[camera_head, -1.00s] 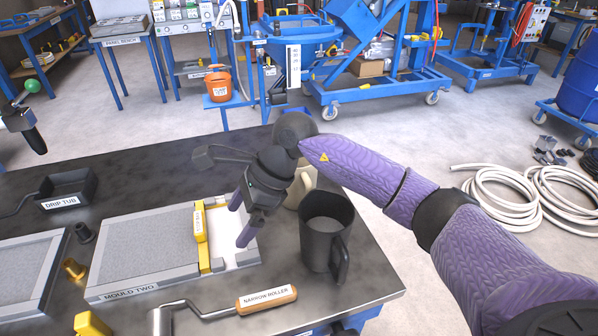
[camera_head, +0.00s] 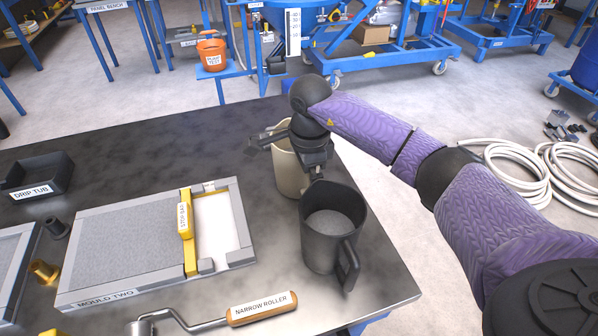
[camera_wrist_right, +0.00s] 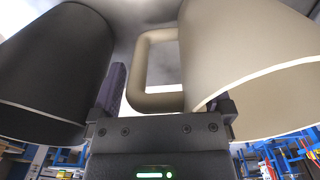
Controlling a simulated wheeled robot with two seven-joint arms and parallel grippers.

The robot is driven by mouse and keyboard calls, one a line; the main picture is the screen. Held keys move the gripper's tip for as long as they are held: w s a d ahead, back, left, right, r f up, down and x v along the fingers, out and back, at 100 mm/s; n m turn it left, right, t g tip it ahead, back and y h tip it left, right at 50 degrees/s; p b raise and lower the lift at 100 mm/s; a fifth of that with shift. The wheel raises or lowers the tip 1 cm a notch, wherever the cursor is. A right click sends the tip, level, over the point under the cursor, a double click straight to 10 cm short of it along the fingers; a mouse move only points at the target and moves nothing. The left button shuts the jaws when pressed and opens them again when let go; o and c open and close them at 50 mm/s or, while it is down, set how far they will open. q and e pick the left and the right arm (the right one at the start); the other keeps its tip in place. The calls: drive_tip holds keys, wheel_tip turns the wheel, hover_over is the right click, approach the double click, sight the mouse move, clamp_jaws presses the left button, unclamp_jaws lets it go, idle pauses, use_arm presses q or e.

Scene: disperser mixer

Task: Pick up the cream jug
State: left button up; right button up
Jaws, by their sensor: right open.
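The cream jug (camera_head: 287,172) stands on the dark bench near its far right edge, partly hidden behind my right wrist in the head view. In the right wrist view the cream jug (camera_wrist_right: 240,60) fills the upper right, with its looped handle (camera_wrist_right: 150,98) toward the middle. My right gripper (camera_wrist_right: 168,98) is open, with the handle showing between its fingers. The right-hand finger is partly hidden by the jug's body; whether they touch I cannot tell. In the head view the right gripper (camera_head: 316,172) is at the jug's right side. My left gripper is not in view.
A dark grey jug (camera_head: 318,245) with grey contents stands close in front of the cream jug; it also fills the left of the wrist view (camera_wrist_right: 50,75). Mould two (camera_head: 130,285) with its yellow stop bar (camera_head: 186,225) and a narrow roller (camera_head: 262,308) lie to the left.

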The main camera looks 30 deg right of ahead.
drive_tip(key=shift+r, duration=0.2)
clamp_jaws()
drive_tip(key=shift+w, duration=0.1)
